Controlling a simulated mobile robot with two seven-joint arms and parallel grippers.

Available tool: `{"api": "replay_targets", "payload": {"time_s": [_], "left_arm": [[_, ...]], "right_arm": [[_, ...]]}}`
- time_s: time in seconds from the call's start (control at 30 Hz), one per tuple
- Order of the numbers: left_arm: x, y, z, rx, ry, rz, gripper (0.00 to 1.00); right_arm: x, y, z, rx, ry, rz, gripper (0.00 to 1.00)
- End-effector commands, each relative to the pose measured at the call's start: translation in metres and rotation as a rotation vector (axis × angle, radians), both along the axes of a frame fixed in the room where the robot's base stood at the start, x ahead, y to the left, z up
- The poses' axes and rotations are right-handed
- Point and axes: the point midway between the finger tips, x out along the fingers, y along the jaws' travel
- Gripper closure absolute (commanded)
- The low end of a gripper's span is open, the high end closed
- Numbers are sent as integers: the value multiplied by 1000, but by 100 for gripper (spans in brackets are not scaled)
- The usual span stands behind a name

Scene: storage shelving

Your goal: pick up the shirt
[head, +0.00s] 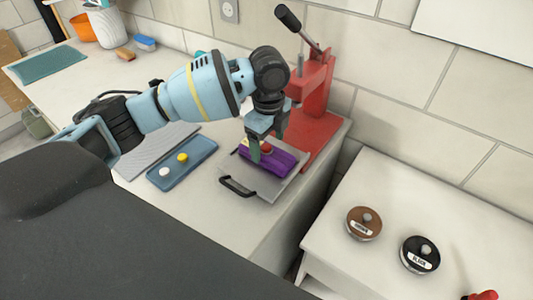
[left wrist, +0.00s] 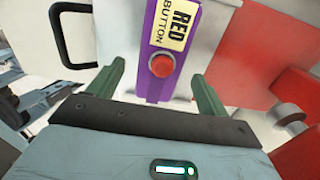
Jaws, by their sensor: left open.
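I see nothing that I can clearly tell is a shirt. My left gripper (head: 268,148) is open and points down over a purple piece (head: 277,163) lying on a grey plate with a black handle (head: 238,187). In the left wrist view, the purple piece (left wrist: 152,92) lies between the two green fingers of the left gripper (left wrist: 158,70), with space on both sides. It carries a yellow label reading "RED BUTTON" (left wrist: 172,25) and a round red button (left wrist: 161,65). Whether the fingers touch anything is unclear. My right gripper is not in view.
A red press (head: 318,95) with a lever stands just behind the plate. A blue tray (head: 183,165) with a white and a yellow round piece lies left. A lower white table (head: 440,200) with brown (head: 364,223) and black (head: 420,254) round tins is at right, across a gap.

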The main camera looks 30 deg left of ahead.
Motion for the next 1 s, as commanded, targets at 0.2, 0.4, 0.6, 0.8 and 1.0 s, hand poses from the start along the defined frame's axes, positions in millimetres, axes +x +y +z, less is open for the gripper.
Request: {"api": "replay_targets", "payload": {"time_s": [0.2, 0.4, 0.6, 0.8, 1.0], "left_arm": [[1, 1, -26, 0, 1, 0, 22], [1, 1, -29, 1, 0, -1, 22], [1, 1, -29, 0, 0, -1, 36], [1, 1, -29, 0, 0, -1, 62], [1, 1, -28, 0, -1, -1, 72]], "right_arm": [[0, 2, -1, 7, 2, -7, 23], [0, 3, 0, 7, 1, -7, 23], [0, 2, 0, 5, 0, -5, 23], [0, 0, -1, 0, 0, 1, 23], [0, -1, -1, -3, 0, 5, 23]]}}
